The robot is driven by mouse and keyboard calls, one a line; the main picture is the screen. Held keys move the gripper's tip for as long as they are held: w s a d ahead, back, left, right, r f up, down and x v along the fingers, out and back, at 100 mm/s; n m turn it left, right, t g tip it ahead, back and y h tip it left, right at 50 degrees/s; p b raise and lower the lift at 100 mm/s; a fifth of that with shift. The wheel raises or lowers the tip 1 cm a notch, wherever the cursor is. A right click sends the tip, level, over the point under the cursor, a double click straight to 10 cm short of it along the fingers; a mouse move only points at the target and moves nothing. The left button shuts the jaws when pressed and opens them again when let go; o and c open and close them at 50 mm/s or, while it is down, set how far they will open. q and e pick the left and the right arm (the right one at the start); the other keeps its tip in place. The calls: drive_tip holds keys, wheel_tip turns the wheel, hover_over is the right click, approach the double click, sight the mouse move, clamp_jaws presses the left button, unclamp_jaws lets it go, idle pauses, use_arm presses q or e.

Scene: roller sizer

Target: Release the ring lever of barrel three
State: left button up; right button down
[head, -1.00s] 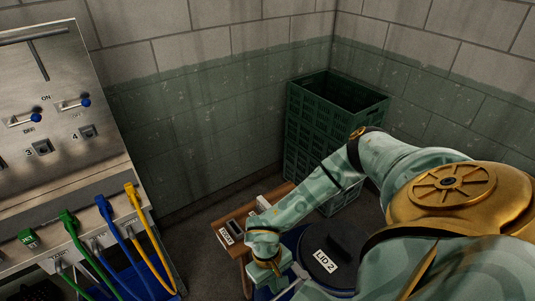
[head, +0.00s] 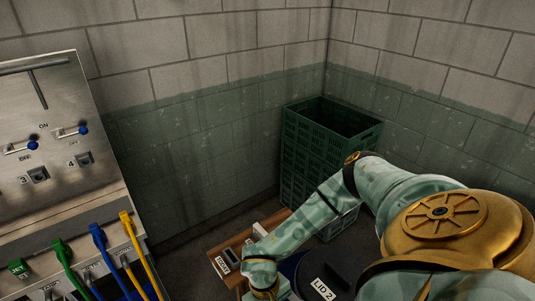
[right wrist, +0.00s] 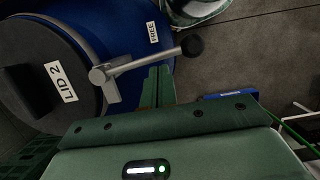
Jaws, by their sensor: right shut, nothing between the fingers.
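A blue barrel (right wrist: 145,62) shows in the right wrist view. Its dark lid (right wrist: 30,75) is labelled LID 2, and the lid also shows at the bottom of the head view (head: 335,270). A silver ring lever (right wrist: 135,66) with a black knob (right wrist: 192,45) sticks out from the barrel's rim. A white FREE label (right wrist: 153,32) is on the barrel's side beside it. My right gripper (right wrist: 159,72) is shut and empty, its green fingertips just below the lever in the picture. I cannot tell whether they touch it. No label for barrel three is legible. My left gripper is out of view.
A small wooden table (head: 222,262) stands just left of my right forearm. Stacked green crates (head: 300,150) stand in the corner behind. A metal panel (head: 60,120) with switches and coloured cables (head: 140,255) is on the left. Grey floor (right wrist: 250,50) shows beside the barrel.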

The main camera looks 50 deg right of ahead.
drive_tip(key=v, duration=1.5)
drive_tip(key=shift+f, duration=0.1)
